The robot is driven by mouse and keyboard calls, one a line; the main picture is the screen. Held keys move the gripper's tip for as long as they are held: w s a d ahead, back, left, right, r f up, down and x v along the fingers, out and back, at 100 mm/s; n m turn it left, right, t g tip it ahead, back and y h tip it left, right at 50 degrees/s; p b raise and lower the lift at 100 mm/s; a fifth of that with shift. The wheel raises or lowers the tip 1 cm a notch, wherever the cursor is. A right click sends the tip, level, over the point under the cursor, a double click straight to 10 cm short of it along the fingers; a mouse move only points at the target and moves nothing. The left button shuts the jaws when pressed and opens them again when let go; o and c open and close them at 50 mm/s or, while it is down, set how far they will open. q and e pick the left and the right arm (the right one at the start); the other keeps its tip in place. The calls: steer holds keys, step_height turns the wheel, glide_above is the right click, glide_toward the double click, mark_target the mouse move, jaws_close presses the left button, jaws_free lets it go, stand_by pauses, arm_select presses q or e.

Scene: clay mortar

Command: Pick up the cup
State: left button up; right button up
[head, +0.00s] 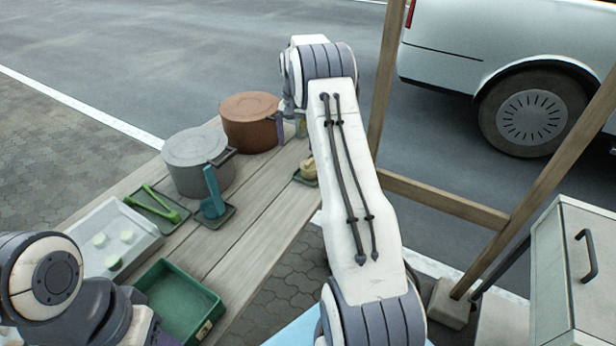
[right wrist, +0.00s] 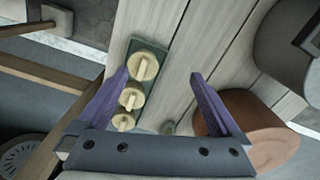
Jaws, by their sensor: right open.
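I cannot clearly identify a cup. In the right wrist view, a small grey-green object (right wrist: 169,128), perhaps the cup, shows beyond the gripper's base, partly hidden. A dark tray (right wrist: 152,48) with tan, round, knobbed pieces (right wrist: 131,98) lies on the planks to the left. My right gripper (right wrist: 157,78) is open, its purple fingers spread above the planks with nothing between them. In the head view, this gripper (head: 281,132) is largely hidden by my right arm, near the brown pot. My left arm shows at the lower left, but its gripper is not visible.
A wooden post (head: 387,80) stands right of my arm.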

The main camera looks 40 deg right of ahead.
steer(key=shift+m, duration=0.5)
steer(key=d+f, duration=0.1)
steer(key=d, duration=0.1)
steer(key=d+f, duration=0.1)
steer(key=d, duration=0.1)
steer(key=shift+s+f, duration=0.3)
steer(key=shift+s, duration=0.1)
steer(key=f, duration=0.4)
steer(key=shift+d+f, duration=0.2)
steer(key=shift+f, duration=0.05)
steer(key=shift+f+p, duration=0.9)
steer(key=shift+f, duration=1.85)
steer(key=c, duration=1.3)
steer(key=shift+r, duration=0.1)
steer(key=shift+r, duration=0.1)
